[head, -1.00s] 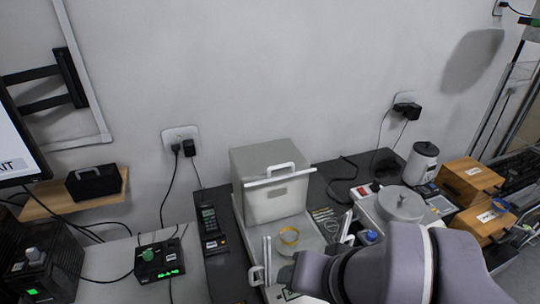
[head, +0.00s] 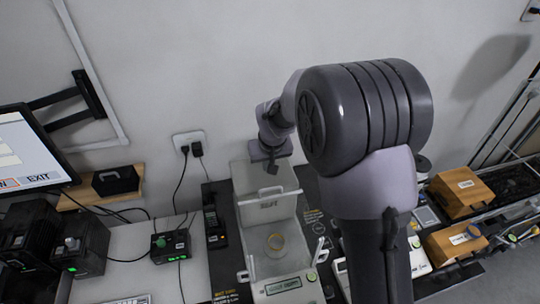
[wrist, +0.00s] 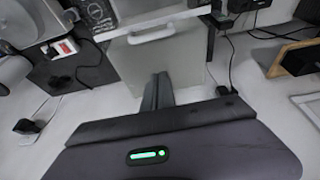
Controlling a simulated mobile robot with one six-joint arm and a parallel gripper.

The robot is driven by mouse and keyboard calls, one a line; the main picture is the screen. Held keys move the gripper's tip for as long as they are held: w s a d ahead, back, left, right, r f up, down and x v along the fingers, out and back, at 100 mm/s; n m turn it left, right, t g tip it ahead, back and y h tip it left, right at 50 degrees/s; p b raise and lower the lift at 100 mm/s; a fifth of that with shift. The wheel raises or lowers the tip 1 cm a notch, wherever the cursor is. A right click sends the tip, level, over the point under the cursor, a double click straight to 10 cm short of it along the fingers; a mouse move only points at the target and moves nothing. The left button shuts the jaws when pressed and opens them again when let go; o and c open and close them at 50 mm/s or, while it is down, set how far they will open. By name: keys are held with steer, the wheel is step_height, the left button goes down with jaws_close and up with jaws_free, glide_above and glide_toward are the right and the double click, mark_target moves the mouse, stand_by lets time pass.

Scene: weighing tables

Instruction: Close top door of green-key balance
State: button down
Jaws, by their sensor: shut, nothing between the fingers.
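The green-key balance (head: 285,290) stands on the dark mat, its green key at the front right. The handle also shows in the wrist view (wrist: 151,34). My gripper (head: 271,166) is shut and empty, above and behind the handle. In the wrist view its fingers (wrist: 158,90) point toward the panel, apparently apart from the handle.
Side-door handles (head: 245,275) stick up beside the balance. A dark handset (head: 212,222) lies to its left, with a small black box with a green display (head: 170,246) beyond. Wooden boxes (head: 464,190) stand at right. The wall with cables is close behind.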

mark_target(270, 180)
steer(key=x, duration=0.4)
steer(key=shift+w+d, duration=0.1)
steer(key=s, duration=0.2)
steer(key=s+f, duration=0.1)
steer(key=shift+s+d, duration=0.35)
steer(key=shift+f, duration=0.15)
